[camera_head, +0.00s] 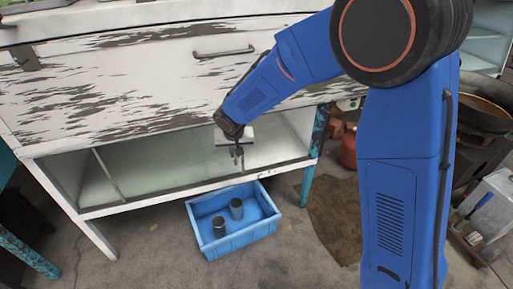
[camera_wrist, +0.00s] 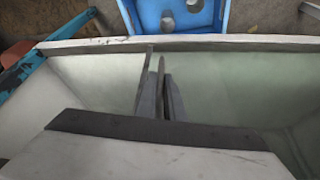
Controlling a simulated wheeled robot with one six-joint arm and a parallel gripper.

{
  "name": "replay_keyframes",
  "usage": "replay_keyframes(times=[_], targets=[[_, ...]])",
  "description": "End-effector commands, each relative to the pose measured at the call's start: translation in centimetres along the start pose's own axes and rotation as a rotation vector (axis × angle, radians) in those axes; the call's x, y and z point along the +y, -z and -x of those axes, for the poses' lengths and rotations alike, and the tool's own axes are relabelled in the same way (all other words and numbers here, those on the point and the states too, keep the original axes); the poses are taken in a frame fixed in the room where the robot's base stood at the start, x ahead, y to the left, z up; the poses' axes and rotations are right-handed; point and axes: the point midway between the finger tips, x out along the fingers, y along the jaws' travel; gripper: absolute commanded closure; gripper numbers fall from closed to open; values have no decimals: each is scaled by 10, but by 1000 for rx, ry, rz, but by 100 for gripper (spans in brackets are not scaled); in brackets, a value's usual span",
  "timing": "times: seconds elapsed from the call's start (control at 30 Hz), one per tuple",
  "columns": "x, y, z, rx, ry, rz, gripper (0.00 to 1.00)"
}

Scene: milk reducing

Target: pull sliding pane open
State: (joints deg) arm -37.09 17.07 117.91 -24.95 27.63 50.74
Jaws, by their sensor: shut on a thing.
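The glass sliding pane (camera_head: 165,165) is a pale greenish sheet in the low front of the worn white cabinet. It also shows in the wrist view (camera_wrist: 225,85), right of the fingers. My gripper (camera_head: 237,153) is at the right part of the cabinet's front opening, under the drawer. In the wrist view my gripper (camera_wrist: 161,85) has its dark fingers close together around a thin upright edge, which appears to be the pane's edge. The exact contact is partly hidden by the fingers.
A blue crate (camera_head: 233,247) with two dark metal cups stands on the floor just before the cabinet. The drawer handle (camera_head: 223,53) is above my gripper. A teal leg (camera_head: 319,131) stands at the right, with a red gas bottle (camera_head: 347,150) beyond.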

Motion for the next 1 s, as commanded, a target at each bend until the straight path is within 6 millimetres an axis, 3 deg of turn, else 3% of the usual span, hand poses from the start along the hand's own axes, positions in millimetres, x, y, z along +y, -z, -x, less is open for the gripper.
replay_keyframes(times=[0.03, 0.2, 0.4, 0.9, 1.0], targets=[[-14, -3, 1, -1, 1, 5, 100], [-49, -10, 3, -1, 1, 2, 100], [-72, -14, 5, -1, 0, 1, 100], [-80, -15, 6, -1, 0, -1, 100], [-80, -15, 6, -1, 0, -1, 73]])
